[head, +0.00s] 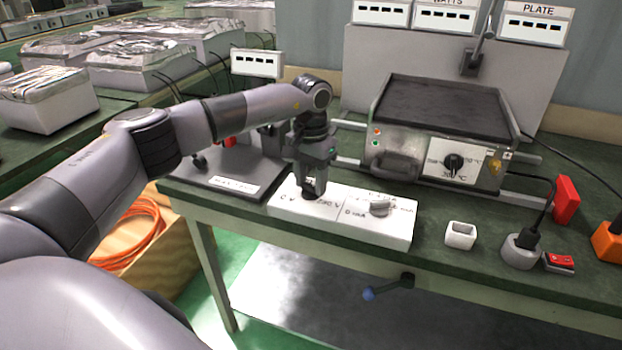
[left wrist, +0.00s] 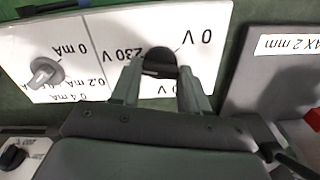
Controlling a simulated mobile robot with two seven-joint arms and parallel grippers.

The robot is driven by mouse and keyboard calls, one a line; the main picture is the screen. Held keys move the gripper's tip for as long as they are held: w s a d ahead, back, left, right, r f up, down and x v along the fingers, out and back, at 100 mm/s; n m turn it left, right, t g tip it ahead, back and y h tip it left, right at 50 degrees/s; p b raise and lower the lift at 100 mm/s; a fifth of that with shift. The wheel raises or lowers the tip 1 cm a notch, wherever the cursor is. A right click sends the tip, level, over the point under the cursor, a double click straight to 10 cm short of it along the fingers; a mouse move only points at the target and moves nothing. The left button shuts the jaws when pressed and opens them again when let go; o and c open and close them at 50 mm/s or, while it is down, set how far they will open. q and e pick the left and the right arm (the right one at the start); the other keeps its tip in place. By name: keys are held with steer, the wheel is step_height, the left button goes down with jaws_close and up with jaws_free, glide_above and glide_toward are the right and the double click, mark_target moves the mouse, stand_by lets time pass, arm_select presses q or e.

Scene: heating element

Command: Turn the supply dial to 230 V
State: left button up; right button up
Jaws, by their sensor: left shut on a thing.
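The white panel box (head: 340,232) stands at the table's front edge. Its left half carries the black supply dial (head: 309,194), marked with several voltages. In the left wrist view the dial (left wrist: 158,60) sits between the fingers, with "230 V" printed beside it and "0 V" further right. My left gripper (head: 313,188) points down over the dial and is shut on it. The fingers partly hide the dial, and I cannot tell exactly where its pointer stands. The panel's right half has a grey mA knob (head: 380,208), also in the left wrist view (left wrist: 45,72). My right gripper is not in view.
A heating plate unit (head: 440,125) with its own black knob (head: 453,163) stands behind the panel. A dark grey base (head: 225,170) lies left of it.

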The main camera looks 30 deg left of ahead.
mark_target(311, 185)
arm_select(q)
steer(key=o, duration=1.1)
steer(key=shift+c, duration=0.2)
step_height(311, 185, up, 7)
steer(key=shift+r, duration=0.15)
